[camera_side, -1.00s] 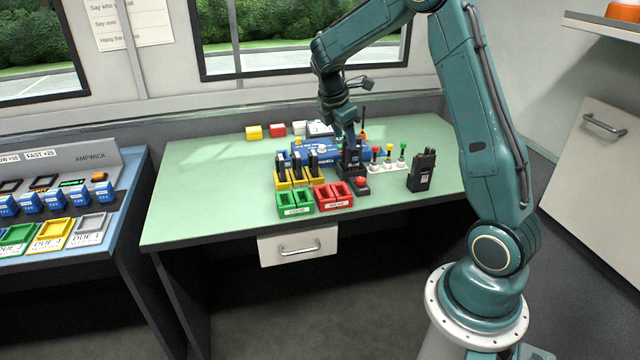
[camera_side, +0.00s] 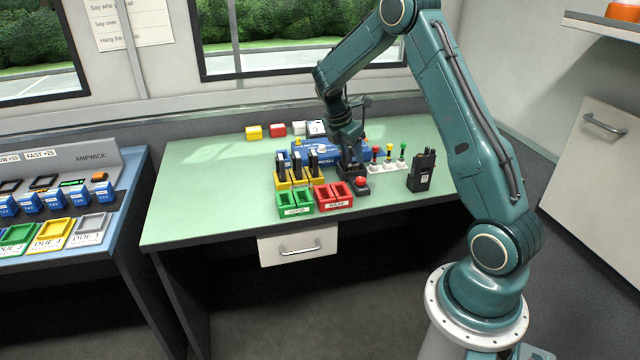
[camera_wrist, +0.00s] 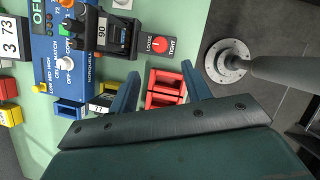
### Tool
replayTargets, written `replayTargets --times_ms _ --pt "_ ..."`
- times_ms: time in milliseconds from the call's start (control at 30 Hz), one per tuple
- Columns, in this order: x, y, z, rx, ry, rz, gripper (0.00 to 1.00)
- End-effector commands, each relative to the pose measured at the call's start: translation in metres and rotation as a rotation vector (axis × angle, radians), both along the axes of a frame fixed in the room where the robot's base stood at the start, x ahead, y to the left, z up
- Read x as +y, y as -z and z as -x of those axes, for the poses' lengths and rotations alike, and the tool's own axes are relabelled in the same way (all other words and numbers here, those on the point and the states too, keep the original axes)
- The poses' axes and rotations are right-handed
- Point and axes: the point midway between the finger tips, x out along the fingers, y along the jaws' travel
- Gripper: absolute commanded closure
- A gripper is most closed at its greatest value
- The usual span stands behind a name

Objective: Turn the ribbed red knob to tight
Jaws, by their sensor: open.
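The red knob (camera_side: 361,181) sits on a small dark base near the middle of the green table, just right of the red tray. In the wrist view, the red knob (camera_wrist: 160,42) lies between the words LOOSE and TIGHT, beyond my fingertips. Its white pointer mark is small, and I cannot tell exactly where it points. My gripper (camera_wrist: 161,76) is open and empty, its two blue fingers apart with the red tray seen between them. In the side view, my gripper (camera_side: 350,150) is above and behind the knob; its fingertips are hard to make out against the dark items.
The red tray (camera_side: 334,202) and green tray (camera_side: 296,211) stand left of the knob. A blue tester (camera_side: 318,150) and yellow holders (camera_side: 296,183) are behind them. Several coloured pegs (camera_side: 389,152) and a black radio (camera_side: 422,172) stand to the right. The table's left side is clear.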

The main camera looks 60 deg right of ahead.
Motion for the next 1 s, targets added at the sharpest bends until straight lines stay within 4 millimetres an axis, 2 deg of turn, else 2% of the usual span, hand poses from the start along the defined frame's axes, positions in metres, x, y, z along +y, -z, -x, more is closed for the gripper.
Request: replayTargets --times_ms 400,600,800,1000 --pt "-0.023 0.060 0.010 0.002 0.001 -0.002 0.52" --pt "-0.032 0.083 0.014 0.002 0.002 -0.001 0.52" --pt "-0.036 0.095 0.015 0.000 0.000 -0.001 0.52" --pt "-0.037 0.097 0.015 -0.001 0.000 -0.001 0.52"
